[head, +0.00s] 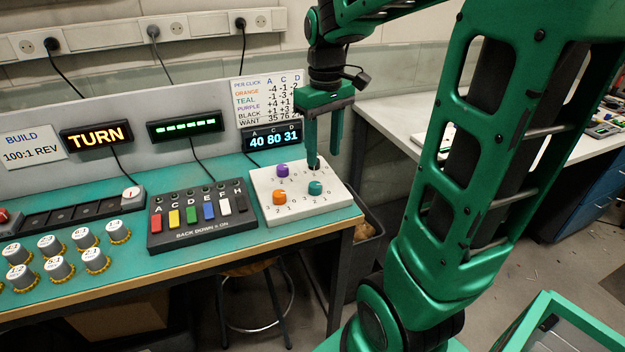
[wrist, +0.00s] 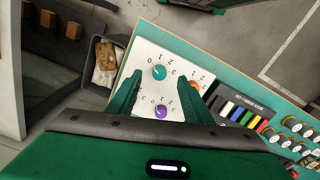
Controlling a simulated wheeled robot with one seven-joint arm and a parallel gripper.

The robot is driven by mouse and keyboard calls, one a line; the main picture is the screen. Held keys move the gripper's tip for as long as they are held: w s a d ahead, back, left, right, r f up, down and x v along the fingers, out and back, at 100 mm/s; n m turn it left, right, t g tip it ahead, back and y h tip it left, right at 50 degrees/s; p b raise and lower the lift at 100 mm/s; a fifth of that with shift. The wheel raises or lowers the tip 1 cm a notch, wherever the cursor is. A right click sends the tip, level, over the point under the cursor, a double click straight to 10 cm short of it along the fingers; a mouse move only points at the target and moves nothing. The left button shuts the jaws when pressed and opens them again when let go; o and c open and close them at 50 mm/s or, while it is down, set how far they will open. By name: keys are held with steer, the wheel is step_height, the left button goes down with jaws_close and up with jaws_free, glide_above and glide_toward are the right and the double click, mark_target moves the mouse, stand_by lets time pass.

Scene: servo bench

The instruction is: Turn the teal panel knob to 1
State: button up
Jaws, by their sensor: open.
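The teal knob (head: 316,187) sits at the right of a white panel (head: 262,178) on the bench, with printed numbers around it. It also shows in the wrist view (wrist: 159,72), where it appears between and just past my fingertips; its pointer setting is too small to read. My gripper (head: 323,158) is open and points down over the back right of the panel. In the head view its left finger covers most of a black knob (head: 313,162). My gripper's two fingers also show in the wrist view (wrist: 158,80), with nothing held.
A purple knob (head: 282,170) and an orange knob (head: 279,198) share the panel. A readout (head: 273,138) behind shows 40 80 31, below a per-click chart (head: 267,95). A switch box (head: 200,216) stands left of the panel. A dark bin (head: 366,240) is beyond the bench's right end.

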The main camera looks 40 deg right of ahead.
mark_target(315, 184)
steer(key=shift+n, duration=0.5)
steer(key=w+f, duration=0.1)
steer(key=f, duration=0.2)
steer(key=w+f, duration=0.1)
steer(key=f, duration=0.6)
steer(key=shift+w+a+f, duration=0.15)
steer(key=shift+w+f, duration=0.15)
steer(key=shift+w, duration=0.1)
steer(key=shift+c, duration=0.4)
steer(key=c, duration=1)
